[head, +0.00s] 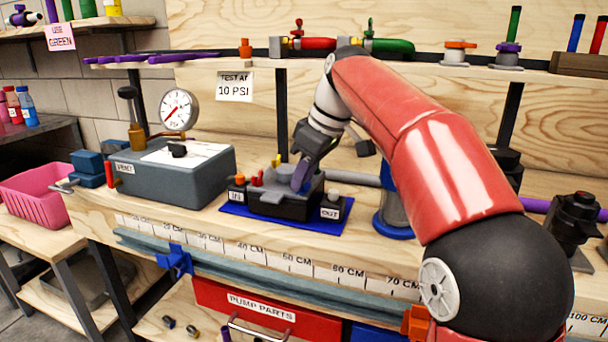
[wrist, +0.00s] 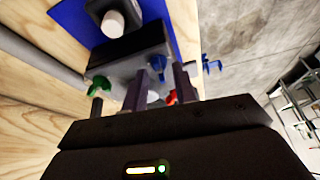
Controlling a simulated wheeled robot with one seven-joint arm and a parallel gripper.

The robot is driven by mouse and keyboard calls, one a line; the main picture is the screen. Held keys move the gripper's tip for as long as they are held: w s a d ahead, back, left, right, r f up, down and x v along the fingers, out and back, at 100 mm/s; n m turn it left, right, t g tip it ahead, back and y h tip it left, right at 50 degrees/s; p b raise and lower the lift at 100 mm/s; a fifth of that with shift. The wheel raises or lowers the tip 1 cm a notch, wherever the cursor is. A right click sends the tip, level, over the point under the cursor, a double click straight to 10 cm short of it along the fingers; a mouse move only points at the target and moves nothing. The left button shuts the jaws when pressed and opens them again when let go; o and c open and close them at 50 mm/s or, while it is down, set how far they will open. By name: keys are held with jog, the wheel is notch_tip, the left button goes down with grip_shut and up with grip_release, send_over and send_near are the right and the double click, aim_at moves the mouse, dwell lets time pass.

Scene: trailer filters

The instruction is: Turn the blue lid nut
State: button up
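The filter unit (head: 285,197) is a dark grey box with IN and OUT labels, standing on a blue mat (head: 235,210) on the bench. In the wrist view, the blue lid nut (wrist: 158,66) is a small winged nut at the lid's edge, just beyond the fingertips and roughly in line with the gap between them. My gripper (head: 302,178) points down over the right part of the lid and hides the blue nut in the head view. Its two fingers (wrist: 158,88) stand apart with nothing clearly held. Contact with the nut cannot be told.
A green winged nut (wrist: 98,84) and a red part (wrist: 172,97) are close to the fingers. A grey VENT box (head: 170,172) with a gauge (head: 179,109) stands left. A blue-based cylinder (head: 394,208) stands right. A shelf with valves (head: 305,43) runs behind.

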jog(key=shift+f, duration=0.15)
jog(key=shift+c, duration=0.5)
grip_shut()
